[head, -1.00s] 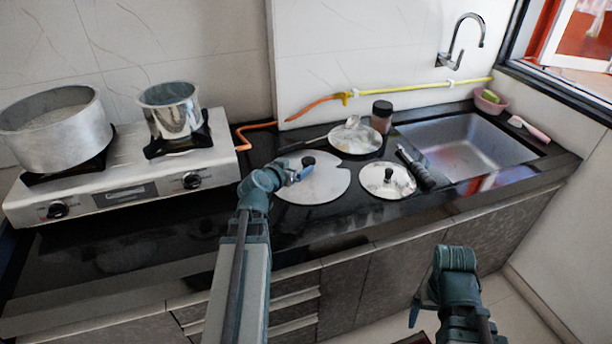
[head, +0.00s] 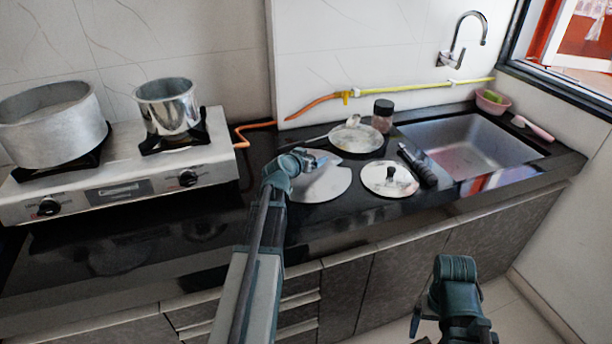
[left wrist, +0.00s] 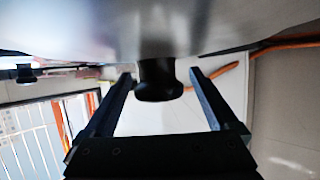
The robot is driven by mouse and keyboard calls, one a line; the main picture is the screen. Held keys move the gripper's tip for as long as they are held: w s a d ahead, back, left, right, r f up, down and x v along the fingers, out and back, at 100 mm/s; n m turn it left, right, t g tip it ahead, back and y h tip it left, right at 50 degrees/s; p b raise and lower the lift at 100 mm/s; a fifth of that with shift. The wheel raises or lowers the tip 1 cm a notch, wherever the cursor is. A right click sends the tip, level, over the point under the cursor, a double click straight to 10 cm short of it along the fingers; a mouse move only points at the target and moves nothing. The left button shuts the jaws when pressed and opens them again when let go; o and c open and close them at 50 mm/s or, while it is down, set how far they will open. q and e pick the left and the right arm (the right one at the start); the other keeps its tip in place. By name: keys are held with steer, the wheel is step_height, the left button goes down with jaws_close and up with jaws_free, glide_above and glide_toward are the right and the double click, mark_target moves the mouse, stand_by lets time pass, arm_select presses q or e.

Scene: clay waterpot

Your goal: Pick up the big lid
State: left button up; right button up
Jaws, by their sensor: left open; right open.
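The big lid (head: 328,184), a flat grey disc, lies on the black counter, partly behind my left gripper. Its black knob (left wrist: 158,80) shows in the left wrist view between the two fingers, with a gap on each side. The lid's grey surface (left wrist: 200,25) fills the top of that view. My left gripper (head: 311,160) is open over the lid at the knob, which it hides in the head view. My right gripper (head: 414,326) is open and low in front of the cabinets, away from the lid.
A smaller lid (head: 375,181) with a black knob lies just right of the big lid. A pan (head: 352,140), a jar (head: 382,117) and a black-handled tool (head: 417,165) lie near. The stove (head: 140,180) with two pots is left; the sink (head: 470,145) is right.

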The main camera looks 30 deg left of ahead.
arm_select(q)
steer(key=shift+w, duration=0.15)
steer(key=shift+c, duration=0.3)
jaws_close()
stand_by(0.3)
